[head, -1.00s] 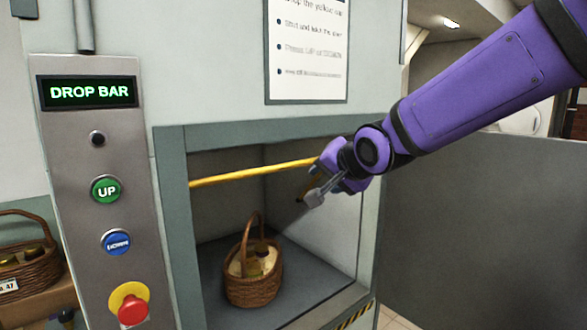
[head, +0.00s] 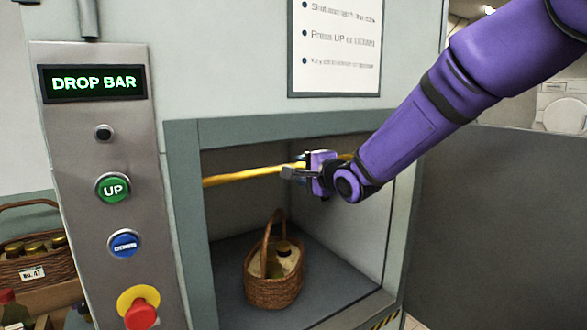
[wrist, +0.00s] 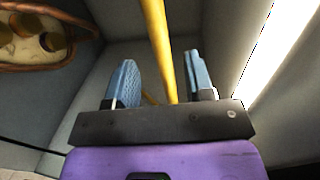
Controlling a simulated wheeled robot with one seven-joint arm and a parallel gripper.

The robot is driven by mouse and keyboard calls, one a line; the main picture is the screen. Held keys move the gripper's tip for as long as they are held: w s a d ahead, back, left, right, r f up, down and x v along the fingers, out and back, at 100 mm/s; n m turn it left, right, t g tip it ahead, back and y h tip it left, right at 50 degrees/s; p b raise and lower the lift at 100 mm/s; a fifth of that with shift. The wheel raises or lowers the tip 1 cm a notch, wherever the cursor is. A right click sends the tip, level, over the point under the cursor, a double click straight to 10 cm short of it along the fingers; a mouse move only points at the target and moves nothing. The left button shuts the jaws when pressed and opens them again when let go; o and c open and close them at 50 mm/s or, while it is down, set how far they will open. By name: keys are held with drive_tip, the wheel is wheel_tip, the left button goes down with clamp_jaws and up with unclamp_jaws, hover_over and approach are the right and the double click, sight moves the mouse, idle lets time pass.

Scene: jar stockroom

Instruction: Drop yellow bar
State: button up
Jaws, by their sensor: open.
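The yellow bar (head: 243,176) runs across the opening of the lift compartment, about level, above the basket. It also shows in the wrist view (wrist: 157,45), running between the two blue finger pads. My gripper (head: 296,172) is at the bar, right of its middle in the head view. In the wrist view my gripper (wrist: 160,82) is open, with a finger on each side of the bar and gaps showing. My gripper hides part of the bar in the head view.
A wicker basket (head: 272,292) with jars stands on the compartment floor (head: 330,290). Left is a panel with a DROP BAR display (head: 95,83), an UP button (head: 113,188), a blue button (head: 125,244) and a red stop knob (head: 141,314).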

drive_tip(key=x, duration=0.6)
clamp_jaws()
